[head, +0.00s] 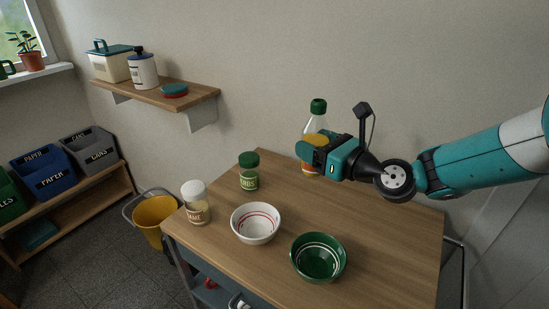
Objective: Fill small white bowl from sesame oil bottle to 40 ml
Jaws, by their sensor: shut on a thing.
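A clear bottle (311,122) with a dark green cap and orange-yellow contents stands upright at the back right of the wooden table. It appears to be the sesame oil bottle, but I cannot read its label. My gripper (312,147) is shut on it at mid-height and hides part of its body. I cannot tell whether the bottle's base touches the table. The small white bowl (256,222) with red rings inside sits near the table's middle left. It looks empty, and my gripper is behind and to the right of it.
A green bowl (318,257) stands right of the white bowl, near the front. A white-capped jar (195,203) and a green-capped jar (249,171) stand left and behind. The table (385,240) is clear on the right. A wall shelf (150,93) hangs at the left.

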